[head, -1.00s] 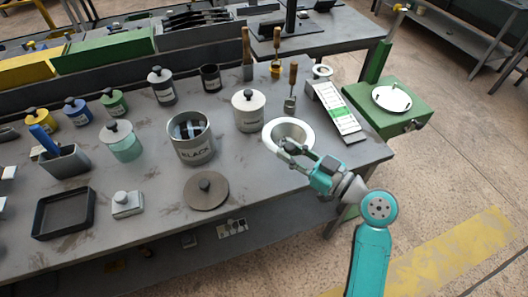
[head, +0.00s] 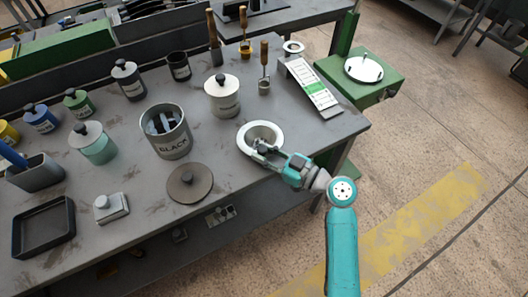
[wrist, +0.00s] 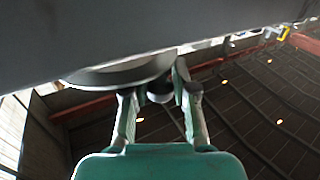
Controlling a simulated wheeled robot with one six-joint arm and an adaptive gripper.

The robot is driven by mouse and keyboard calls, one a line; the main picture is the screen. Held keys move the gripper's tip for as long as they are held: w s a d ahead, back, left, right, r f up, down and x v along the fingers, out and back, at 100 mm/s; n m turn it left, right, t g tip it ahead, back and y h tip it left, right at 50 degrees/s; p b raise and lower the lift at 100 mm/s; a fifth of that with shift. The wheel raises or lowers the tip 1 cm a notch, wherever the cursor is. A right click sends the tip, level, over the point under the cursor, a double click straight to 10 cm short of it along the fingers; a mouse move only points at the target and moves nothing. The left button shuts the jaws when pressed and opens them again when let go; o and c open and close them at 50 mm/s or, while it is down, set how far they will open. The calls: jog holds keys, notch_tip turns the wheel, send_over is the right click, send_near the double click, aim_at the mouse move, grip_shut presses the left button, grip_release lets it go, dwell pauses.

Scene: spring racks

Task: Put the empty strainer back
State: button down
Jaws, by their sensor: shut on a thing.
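A round white-rimmed strainer (head: 272,129) with a grey hollow middle and a short grip shows near the right front of the bench. It looks empty. My gripper (head: 262,150) is shut on its grip at the near side. In the wrist view my gripper (wrist: 160,92) has its fingers on either side of a small dark knob, and the strainer's curved underside (wrist: 120,74) shows beside them. I cannot tell whether the strainer touches the bench. An open grey pot marked BLACK (head: 172,147) stands to the left, with dark pieces inside.
A round brown lid (head: 190,190) lies before the pot. A green box with a white dish (head: 375,90) is at right. A dark tray (head: 42,250) lies at left.

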jog(key=c, duration=0.9)
grip_release()
jog(key=shift+f, duration=0.1)
jog(key=v, duration=1.2)
